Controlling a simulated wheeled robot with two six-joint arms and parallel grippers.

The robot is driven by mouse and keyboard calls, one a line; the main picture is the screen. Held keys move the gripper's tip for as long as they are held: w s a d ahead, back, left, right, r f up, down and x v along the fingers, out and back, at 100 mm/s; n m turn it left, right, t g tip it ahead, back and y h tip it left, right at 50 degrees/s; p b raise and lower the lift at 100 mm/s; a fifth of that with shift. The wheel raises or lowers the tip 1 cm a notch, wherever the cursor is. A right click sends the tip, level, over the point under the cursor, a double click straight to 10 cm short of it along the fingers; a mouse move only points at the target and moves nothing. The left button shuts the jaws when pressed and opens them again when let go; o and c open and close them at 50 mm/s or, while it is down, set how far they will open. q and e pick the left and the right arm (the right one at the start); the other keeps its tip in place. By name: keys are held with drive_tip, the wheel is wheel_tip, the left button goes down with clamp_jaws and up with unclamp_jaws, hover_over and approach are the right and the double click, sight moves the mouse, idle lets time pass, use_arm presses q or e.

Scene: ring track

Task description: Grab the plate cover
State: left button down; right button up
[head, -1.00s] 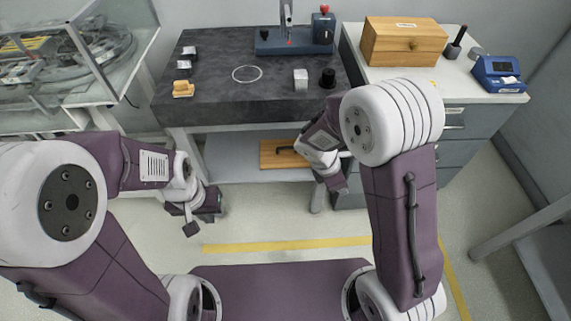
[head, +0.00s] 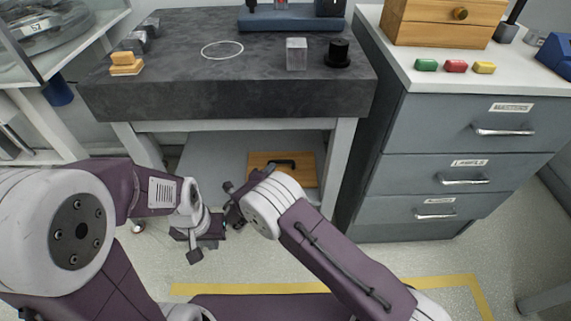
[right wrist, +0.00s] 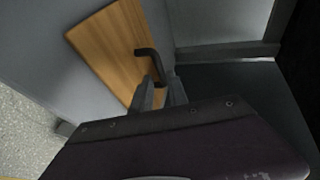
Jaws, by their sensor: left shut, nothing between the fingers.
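The plate cover appears to be a wooden board (head: 259,176) with a black bar handle (head: 284,163), on the shelf under the dark worktop. In the right wrist view the board (right wrist: 113,52) shows at an angle, with its handle (right wrist: 149,58) near my fingertips. My right gripper (head: 230,203) is left of the board in the head view. Its fingers (right wrist: 161,94) stand apart, and the handle's end lies in line with the gap; I cannot tell whether they touch. My left gripper (head: 207,248) is shut and empty, lower left, in front of the shelf.
The dark worktop (head: 180,85) overhangs the shelf (head: 215,150). A table leg (head: 339,160) stands right of the board, with grey drawers (head: 450,140) beyond.

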sight(281, 163)
drive_tip(key=shift+w+d+f, duration=0.1)
drive_tip(key=shift+f, duration=0.05)
drive_tip(key=b+x, duration=0.2)
drive_tip(key=shift+w+d+f+b, duration=0.2)
drive_tip(key=shift+w+f+b, duration=0.05)
drive_tip(key=shift+f+b, duration=0.1)
drive_tip(key=shift+w+d, duration=0.15)
drive_tip(key=shift+w, duration=0.3)
drive_tip(key=b+x, duration=0.4)
drive_tip(key=shift+s+d+f, duration=0.1)
drive_tip(key=shift+d+f, duration=0.15)
drive_tip(key=shift+d, duration=0.1)
drive_tip(key=shift+w+d, duration=0.1)
drive_tip(key=shift+w, duration=0.25)
drive_tip(key=shift+r, duration=0.15)
clamp_jaws()
